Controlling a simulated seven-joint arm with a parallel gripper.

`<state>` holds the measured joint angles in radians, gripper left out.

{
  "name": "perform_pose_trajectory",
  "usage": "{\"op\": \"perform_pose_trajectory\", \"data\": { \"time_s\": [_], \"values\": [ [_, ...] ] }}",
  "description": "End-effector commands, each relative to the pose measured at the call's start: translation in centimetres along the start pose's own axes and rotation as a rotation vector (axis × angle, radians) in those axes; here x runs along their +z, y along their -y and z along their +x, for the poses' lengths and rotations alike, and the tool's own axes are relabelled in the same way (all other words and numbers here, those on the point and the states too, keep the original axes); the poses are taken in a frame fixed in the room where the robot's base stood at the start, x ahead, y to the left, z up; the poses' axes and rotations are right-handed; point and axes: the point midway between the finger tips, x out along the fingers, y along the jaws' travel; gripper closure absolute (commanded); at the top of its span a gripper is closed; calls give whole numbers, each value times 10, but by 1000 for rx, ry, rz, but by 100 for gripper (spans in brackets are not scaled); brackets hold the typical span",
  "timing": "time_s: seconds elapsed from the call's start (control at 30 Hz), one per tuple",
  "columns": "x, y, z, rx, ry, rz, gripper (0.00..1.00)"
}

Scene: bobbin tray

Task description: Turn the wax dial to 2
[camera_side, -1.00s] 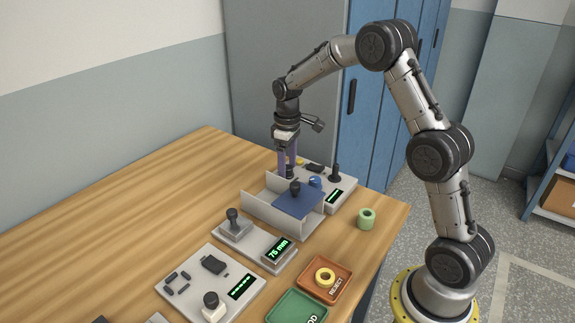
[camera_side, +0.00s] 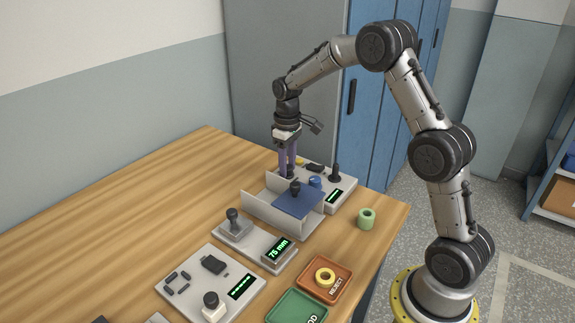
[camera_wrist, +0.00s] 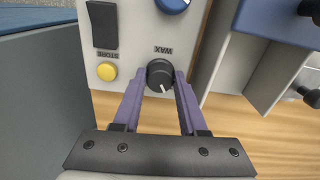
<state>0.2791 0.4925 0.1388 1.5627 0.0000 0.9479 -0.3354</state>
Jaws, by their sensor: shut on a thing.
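The wax dial (camera_wrist: 160,73) is a small black knob with a white pointer line, on a light grey panel below the upside-down word WAX in the wrist view. Its pointer aims toward my gripper, slightly to the right. My gripper (camera_wrist: 159,84) has purple fingers shut on the dial, one on each side. In the side view my gripper (camera_side: 288,172) reaches down at the back of the grey panel unit (camera_side: 343,190). The dial's scale marks cannot be read.
A grey box with a blue lid (camera_side: 298,202) stands in front. A green ring (camera_side: 366,218) lies to the right. The table's left side is clear.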

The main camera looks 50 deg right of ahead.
Motion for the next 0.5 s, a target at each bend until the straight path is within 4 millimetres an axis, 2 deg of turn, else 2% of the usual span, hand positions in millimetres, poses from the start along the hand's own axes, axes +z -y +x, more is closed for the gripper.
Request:
{"op": "perform_pose_trajectory", "data": {
  "time_s": [0.5],
  "values": [
    [0,0,-1,0,-1,392,100]
  ]
}}
